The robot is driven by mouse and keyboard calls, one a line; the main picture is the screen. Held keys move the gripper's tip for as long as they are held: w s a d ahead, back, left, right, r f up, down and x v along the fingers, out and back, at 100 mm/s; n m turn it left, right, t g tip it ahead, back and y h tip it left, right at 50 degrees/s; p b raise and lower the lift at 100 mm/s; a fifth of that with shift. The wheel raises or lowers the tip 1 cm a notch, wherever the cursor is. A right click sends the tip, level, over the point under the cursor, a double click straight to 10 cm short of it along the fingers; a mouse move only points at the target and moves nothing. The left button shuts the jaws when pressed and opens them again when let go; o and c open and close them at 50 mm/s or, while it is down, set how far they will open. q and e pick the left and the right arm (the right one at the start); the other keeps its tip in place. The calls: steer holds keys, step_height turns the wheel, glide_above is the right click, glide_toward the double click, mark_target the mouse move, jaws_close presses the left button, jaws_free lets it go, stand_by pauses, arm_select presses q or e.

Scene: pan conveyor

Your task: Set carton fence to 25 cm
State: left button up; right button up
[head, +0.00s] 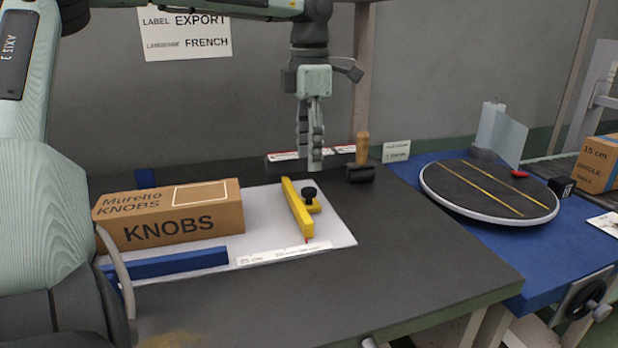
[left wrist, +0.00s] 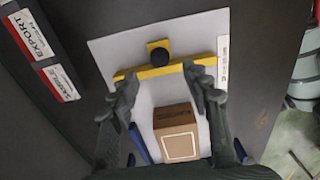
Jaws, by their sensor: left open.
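The yellow carton fence (head: 298,210) stands on a white board (head: 337,226) on the dark table. A black knob (head: 309,193) sits on its yellow foot at the right side. A printed scale strip (head: 270,256) runs along the board's front edge, too small to read. A brown carton marked KNOBS (head: 175,215) lies left of the fence, apart from it. My left gripper (head: 309,165) points down above and behind the fence. In the left wrist view my left gripper (left wrist: 163,105) is open, its fingers apart, with the fence (left wrist: 160,69) and knob (left wrist: 159,56) beyond the fingertips. My right gripper is not visible.
A blue rail (head: 175,264) lies along the carton's front. A black roller with a wooden handle (head: 361,165) stands behind the board. To the right is a blue table (head: 405,174) with a round turntable (head: 487,190). The dark table's front right is clear.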

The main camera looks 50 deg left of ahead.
mark_target(309, 189)
arm_select(q)
step_height(309, 189, down, 7)
steer(key=shift+r, duration=0.1)
stand_by(0.3)
jaws_close()
